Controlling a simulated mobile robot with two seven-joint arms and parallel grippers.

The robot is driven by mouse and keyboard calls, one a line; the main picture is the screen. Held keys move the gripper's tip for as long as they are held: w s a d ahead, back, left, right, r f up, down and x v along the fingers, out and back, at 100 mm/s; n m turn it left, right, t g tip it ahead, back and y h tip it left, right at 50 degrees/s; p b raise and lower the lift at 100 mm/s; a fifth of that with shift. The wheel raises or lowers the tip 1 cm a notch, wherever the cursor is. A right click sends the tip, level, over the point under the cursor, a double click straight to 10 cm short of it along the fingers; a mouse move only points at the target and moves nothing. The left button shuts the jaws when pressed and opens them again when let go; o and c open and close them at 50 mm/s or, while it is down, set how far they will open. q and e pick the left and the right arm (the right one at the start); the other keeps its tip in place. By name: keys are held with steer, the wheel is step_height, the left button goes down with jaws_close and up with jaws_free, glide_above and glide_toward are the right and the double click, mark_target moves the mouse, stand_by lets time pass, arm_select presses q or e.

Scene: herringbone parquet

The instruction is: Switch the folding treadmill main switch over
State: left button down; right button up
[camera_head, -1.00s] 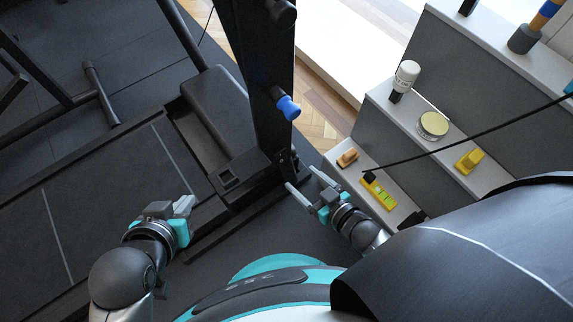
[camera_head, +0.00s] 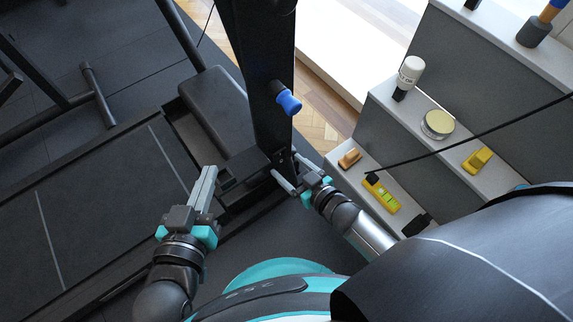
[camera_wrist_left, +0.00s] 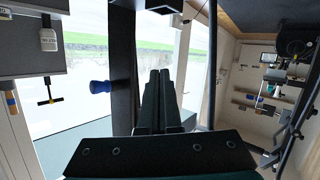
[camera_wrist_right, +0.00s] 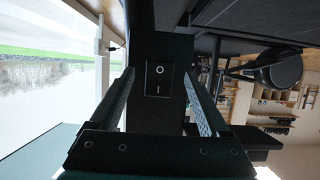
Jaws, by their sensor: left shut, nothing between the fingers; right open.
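The treadmill main switch (camera_wrist_right: 158,79) is a black rocker marked O and I, set in the dark treadmill upright (camera_head: 262,70) in the right wrist view. My right gripper (camera_head: 284,168) is open at the foot of that upright. In the right wrist view its fingers (camera_wrist_right: 158,74) stand either side of the switch, with nothing between them; I cannot tell if they touch the upright. Which side of the rocker is pressed is unclear. My left gripper (camera_head: 208,170) is shut and empty, over the treadmill's frame left of the upright; its closed fingers show in the left wrist view (camera_wrist_left: 160,78).
A blue-ended knob (camera_head: 288,102) sticks out from the upright. To the right, grey stepped shelves (camera_head: 345,180) hold a yellow level (camera_head: 382,195), a white bottle (camera_head: 410,73), a round tin (camera_head: 437,124) and a yellow block (camera_head: 477,160). The treadmill deck (camera_head: 95,210) lies left.

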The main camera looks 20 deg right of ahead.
arm_select(q)
steer(key=shift+s+d+r+t+h+b, duration=0.35)
steer(key=shift+d+r+t+b, duration=0.15)
steer(key=shift+t, duration=0.3)
arm_select(e)
steer(key=shift+x, duration=0.9)
arm_select(q)
steer(key=shift+r, duration=0.1)
